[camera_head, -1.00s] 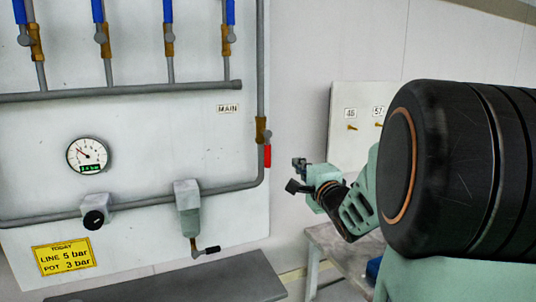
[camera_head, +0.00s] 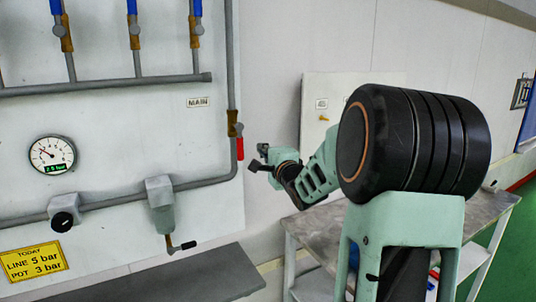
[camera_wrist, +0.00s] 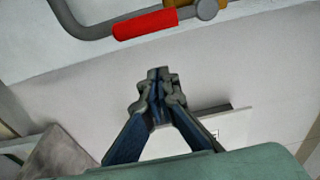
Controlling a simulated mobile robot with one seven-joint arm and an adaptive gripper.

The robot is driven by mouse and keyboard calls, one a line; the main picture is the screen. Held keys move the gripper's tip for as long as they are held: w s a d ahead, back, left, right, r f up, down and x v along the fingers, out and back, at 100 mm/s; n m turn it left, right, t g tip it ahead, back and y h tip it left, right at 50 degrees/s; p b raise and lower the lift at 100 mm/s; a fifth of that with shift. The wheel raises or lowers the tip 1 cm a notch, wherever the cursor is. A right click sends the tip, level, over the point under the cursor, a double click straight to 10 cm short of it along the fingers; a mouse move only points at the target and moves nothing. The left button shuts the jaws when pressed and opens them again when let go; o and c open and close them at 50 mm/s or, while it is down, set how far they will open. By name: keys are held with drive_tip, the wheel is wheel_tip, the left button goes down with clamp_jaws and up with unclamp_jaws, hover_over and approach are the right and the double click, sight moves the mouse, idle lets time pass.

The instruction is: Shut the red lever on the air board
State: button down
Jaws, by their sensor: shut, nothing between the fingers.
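The red lever (camera_head: 240,148) hangs down along the vertical pipe at the right edge of the air board (camera_head: 120,130), just below a brass valve (camera_head: 232,123) and beside the MAIN label. In the wrist view the red lever (camera_wrist: 145,24) lies at the top, joined to a grey pivot and brass body. My gripper (camera_head: 258,157) is right of the lever in the head view, apart from it. In the wrist view my gripper (camera_wrist: 157,75) is shut and empty, with its tips below the lever and a gap between.
The board also bears a gauge (camera_head: 53,155), a black knob (camera_head: 63,220), a grey filter bowl with a black-handled tap (camera_head: 182,246), and blue levers (camera_head: 134,8) above. A grey shelf (camera_head: 170,280) juts out below. A metal table (camera_head: 310,228) stands at right, below a smaller panel (camera_head: 315,90).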

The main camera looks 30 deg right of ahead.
sight(240, 143)
drive_tip(key=a, duration=0.1)
drive_tip(key=w+a, duration=0.1)
drive_tip(key=a, duration=0.1)
drive_tip(key=shift+w+a+p, duration=0.3)
drive_tip(key=shift+a, duration=0.15)
idle(0.3)
drive_tip(key=shift+a+m, duration=0.1)
drive_tip(key=shift+m, duration=0.2)
